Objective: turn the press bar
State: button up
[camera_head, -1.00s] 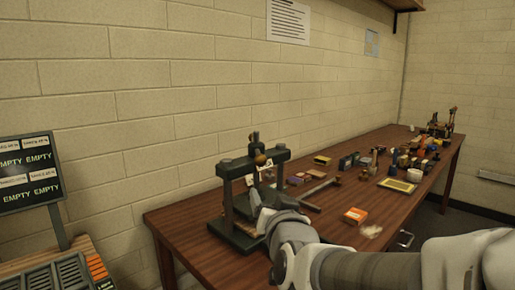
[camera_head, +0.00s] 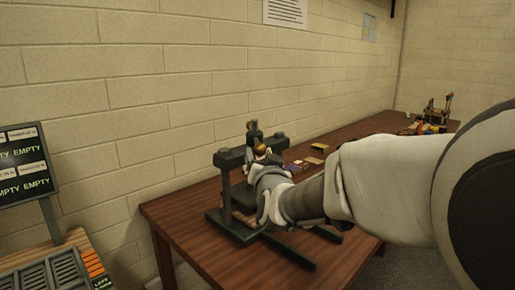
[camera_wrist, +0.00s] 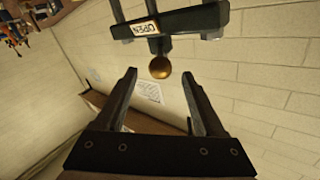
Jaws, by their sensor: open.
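The press (camera_head: 228,190) is a dark green frame standing at the near left end of the table. Its press bar ends in a brass ball (camera_wrist: 160,67), which also shows in the head view (camera_head: 260,149) by the top beam. In the wrist view an "OPEN" label (camera_wrist: 145,28) sits on the press beam just above the ball. My gripper (camera_wrist: 159,74) is open and empty. In that view the ball appears between the fingertips; whether it is within their reach I cannot tell. In the head view my wrist hides the fingers and part of the press.
The wooden table (camera_head: 190,235) runs back along a brick wall. Small boxes (camera_head: 305,163) lie behind the press. Dark bars (camera_head: 290,252) reach out low from the press base. A sign board (camera_head: 25,165) and slotted rack (camera_head: 50,280) stand at the left.

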aim_at(259, 146)
jog(key=w, duration=0.5)
jog(key=w+a, duration=0.1)
jog(key=w, duration=0.2)
jog(key=shift+c, duration=0.2)
grip_shut()
dwell(1.2)
